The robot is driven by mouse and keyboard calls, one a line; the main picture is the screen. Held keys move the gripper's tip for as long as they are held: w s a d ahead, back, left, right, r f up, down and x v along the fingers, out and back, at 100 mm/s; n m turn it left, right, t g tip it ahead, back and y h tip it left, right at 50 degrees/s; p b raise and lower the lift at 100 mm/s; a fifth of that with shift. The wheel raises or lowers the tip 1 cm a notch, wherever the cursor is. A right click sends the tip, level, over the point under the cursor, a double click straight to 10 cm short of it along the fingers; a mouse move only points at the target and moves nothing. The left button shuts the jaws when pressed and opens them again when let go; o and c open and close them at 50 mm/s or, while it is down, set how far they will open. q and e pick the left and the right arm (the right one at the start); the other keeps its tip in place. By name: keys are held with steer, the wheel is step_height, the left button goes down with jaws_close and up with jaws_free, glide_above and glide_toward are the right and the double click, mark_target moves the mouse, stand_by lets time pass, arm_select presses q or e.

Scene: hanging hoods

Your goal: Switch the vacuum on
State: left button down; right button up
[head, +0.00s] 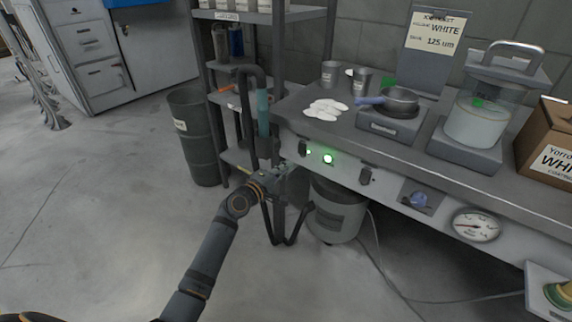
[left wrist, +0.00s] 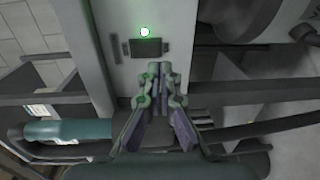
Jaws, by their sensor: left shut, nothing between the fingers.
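The bench's front panel (head: 345,168) carries a dark switch (head: 302,148) at its left end, with a lit green lamp (head: 328,158) to its right. In the left wrist view the switch (left wrist: 150,47) lies just beyond my fingertips, with the glowing lamp (left wrist: 144,32) past it. My left gripper (head: 285,169) is shut and empty, close to the panel's left end below the switch; in the left wrist view its fingertips (left wrist: 159,70) sit together. I cannot tell whether they touch the panel. A second dark switch (head: 365,176) is further right. My right gripper is not in view.
A grey canister (head: 338,218) stands under the bench. A blue knob (head: 419,200) and a dial gauge (head: 477,226) are further right on the panel. A shelf rack (head: 225,98), a teal tube (head: 263,112) and a bin (head: 195,135) stand left. The floor at front left is clear.

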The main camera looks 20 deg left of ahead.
arm_select(q)
steer(key=s+a+f, duration=0.1)
steer(key=s+a, duration=0.1)
steer(key=s, duration=0.5)
steer(key=shift+s+a+f, duration=0.25)
steer(key=shift+a+f, duration=0.05)
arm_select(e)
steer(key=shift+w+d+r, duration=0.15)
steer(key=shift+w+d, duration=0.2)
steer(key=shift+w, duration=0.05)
